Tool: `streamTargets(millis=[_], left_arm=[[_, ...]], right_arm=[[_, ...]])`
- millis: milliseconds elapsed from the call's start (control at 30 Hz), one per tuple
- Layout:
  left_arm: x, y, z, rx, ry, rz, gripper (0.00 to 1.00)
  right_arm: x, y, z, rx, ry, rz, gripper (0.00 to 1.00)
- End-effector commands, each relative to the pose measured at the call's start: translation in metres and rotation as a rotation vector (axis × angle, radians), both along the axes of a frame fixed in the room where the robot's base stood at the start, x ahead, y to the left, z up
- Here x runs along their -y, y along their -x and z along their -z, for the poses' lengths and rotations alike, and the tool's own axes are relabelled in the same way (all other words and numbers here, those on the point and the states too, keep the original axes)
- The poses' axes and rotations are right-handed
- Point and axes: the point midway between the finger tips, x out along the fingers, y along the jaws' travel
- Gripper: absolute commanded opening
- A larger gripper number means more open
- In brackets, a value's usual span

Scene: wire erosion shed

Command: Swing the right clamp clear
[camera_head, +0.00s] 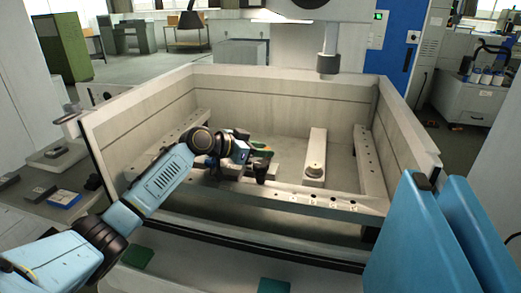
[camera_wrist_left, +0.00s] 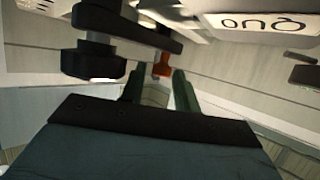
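My left gripper (camera_head: 264,151) reaches over the tank's front wall and is low inside it, left of the middle. In the left wrist view its two green fingers (camera_wrist_left: 159,85) stand apart with a gap between them. A small orange-red piece (camera_wrist_left: 162,66) shows just past the fingertips, in line with the gap; I cannot tell whether they touch it. A dark clamp-like arm (camera_wrist_left: 125,30) with a round black knob (camera_wrist_left: 94,60) lies above and left of the fingers. In the head view, dark parts (camera_head: 271,169) sit close to the gripper, partly hidden. My right gripper is not in view.
The pale tank (camera_head: 280,86) surrounds the gripper. A pale bar (camera_head: 318,145) with a round knob (camera_head: 314,169) lies to its right, and a drilled rail (camera_head: 370,160) beyond. A machine head (camera_head: 328,62) hangs over the back wall. Floor between the bars is clear.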

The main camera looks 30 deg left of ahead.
Motion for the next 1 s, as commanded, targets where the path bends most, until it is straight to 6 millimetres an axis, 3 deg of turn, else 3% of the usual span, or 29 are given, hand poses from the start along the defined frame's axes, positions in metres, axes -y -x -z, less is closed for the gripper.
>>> streamTargets(millis=[467,1000], left_arm=[[-0.006,0.006,-0.002,-0.001,-0.002,-0.004,0.41],[-0.058,0.090,-0.043,-0.002,-0.002,-0.002,0.41]], right_arm=[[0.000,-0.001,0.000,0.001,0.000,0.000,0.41],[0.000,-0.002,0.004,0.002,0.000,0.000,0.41]])
